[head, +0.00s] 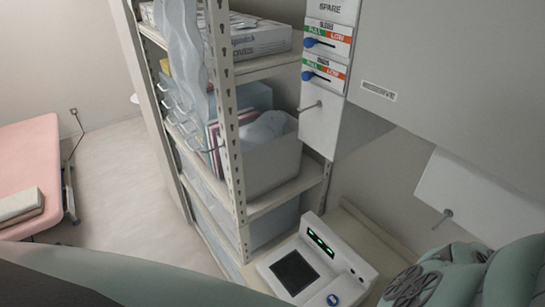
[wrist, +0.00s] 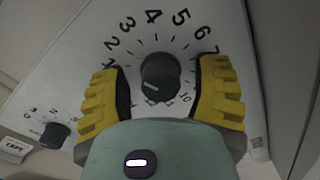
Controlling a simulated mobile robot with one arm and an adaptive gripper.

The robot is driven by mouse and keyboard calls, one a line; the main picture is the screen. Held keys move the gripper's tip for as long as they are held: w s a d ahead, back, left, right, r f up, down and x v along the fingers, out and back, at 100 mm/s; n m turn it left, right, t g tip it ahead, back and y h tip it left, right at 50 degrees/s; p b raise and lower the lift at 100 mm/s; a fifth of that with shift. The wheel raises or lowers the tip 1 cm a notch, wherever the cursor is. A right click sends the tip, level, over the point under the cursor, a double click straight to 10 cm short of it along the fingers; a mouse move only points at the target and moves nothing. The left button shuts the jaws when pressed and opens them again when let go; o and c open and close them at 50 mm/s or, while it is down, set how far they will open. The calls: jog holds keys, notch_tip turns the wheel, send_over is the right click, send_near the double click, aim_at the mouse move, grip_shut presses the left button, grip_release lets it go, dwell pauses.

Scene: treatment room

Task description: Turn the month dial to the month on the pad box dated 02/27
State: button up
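The month dial shows in the wrist view as a dark round knob (wrist: 160,77) on a pale panel, ringed by printed numbers. Numbers 1 to 7 read clearly above and beside it, with a 10 at lower right; the rest are hidden or unclear. A short white mark lies on the knob's lower left part, but I cannot tell its exact number. My gripper (wrist: 160,68) is open, its yellow-padded fingers on either side of the knob with gaps. No box dated 02/27 can be read; white lettered boxes (head: 262,40) lie on the upper shelf.
A smaller dark knob (wrist: 54,135) with its own numbers sits left of my gripper. A rack (head: 225,120) holds a grey bin (head: 272,170). A device with a dark screen (head: 294,271) stands below. Wall units with blue sliders (head: 309,76) hang above; a pink bed (head: 30,165) is at left.

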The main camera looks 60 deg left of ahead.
jog(key=shift+o, duration=0.6)
jog(key=s, duration=1.2)
jog(key=shift+d, duration=0.25)
jog(key=shift+s, duration=0.15)
